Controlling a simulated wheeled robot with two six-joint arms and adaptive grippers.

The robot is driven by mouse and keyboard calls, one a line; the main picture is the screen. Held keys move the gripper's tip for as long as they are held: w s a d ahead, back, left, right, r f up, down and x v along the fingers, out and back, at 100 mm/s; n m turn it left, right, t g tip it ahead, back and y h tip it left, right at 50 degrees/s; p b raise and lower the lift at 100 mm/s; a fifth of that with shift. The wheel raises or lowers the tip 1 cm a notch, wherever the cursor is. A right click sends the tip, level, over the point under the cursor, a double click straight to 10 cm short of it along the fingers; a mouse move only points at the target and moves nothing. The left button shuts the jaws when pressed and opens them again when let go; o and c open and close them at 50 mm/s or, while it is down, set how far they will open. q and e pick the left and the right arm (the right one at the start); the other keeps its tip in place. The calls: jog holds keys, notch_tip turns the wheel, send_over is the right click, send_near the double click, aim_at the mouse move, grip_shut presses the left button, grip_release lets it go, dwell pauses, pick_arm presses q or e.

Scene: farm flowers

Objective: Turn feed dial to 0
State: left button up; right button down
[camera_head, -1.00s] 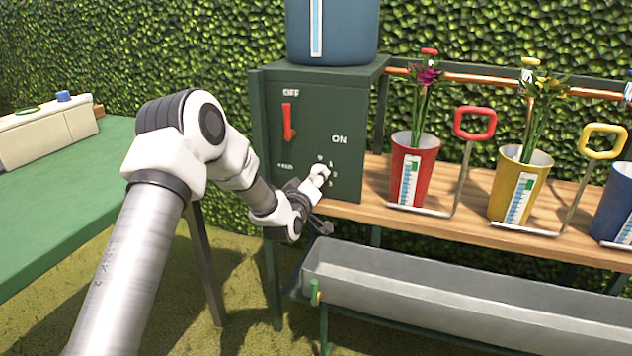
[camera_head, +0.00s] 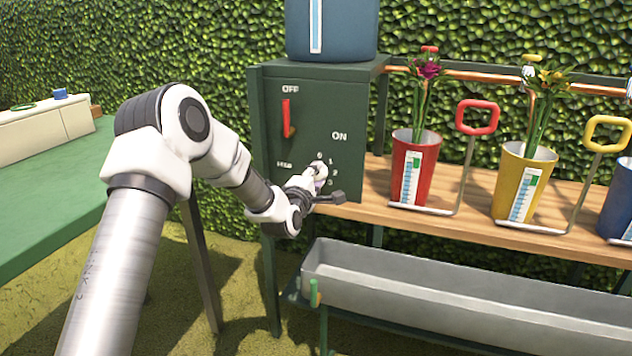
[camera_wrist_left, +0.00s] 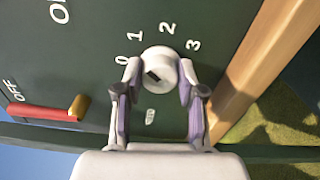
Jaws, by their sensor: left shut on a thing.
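The feed dial (camera_wrist_left: 163,61) is a round white knob with a dark mark on its face, on the green panel (camera_head: 352,105). In the left wrist view the numbers 0, 1, 2 and 3 arc around its far side. The dark mark sits a little left of the knob's centre; I cannot tell which number it points to. My left gripper (camera_wrist_left: 158,80) is shut on the dial, one finger on each side. In the head view the left gripper (camera_head: 318,180) covers most of the dial. My right gripper is in neither view.
A red lever (camera_head: 287,118) is on the panel, upper left of the dial, by OFF. A wooden shelf (camera_head: 460,208) with red (camera_head: 413,165) and yellow (camera_head: 520,180) pots is to the right. A grey trough (camera_head: 450,300) lies below. A green table (camera_head: 50,200) is at left.

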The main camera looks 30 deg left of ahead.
pick_arm(q)
jog(key=n+b, duration=0.2)
jog(key=n, duration=0.2)
jog(key=shift+a, duration=0.1)
jog(key=shift+r+n+b, duration=0.15)
jog(key=shift+n+b, duration=0.55)
jog(key=shift+n, duration=1)
jog(key=o, duration=1.1)
jog(key=shift+o, duration=0.2)
jog(key=v, duration=1.2)
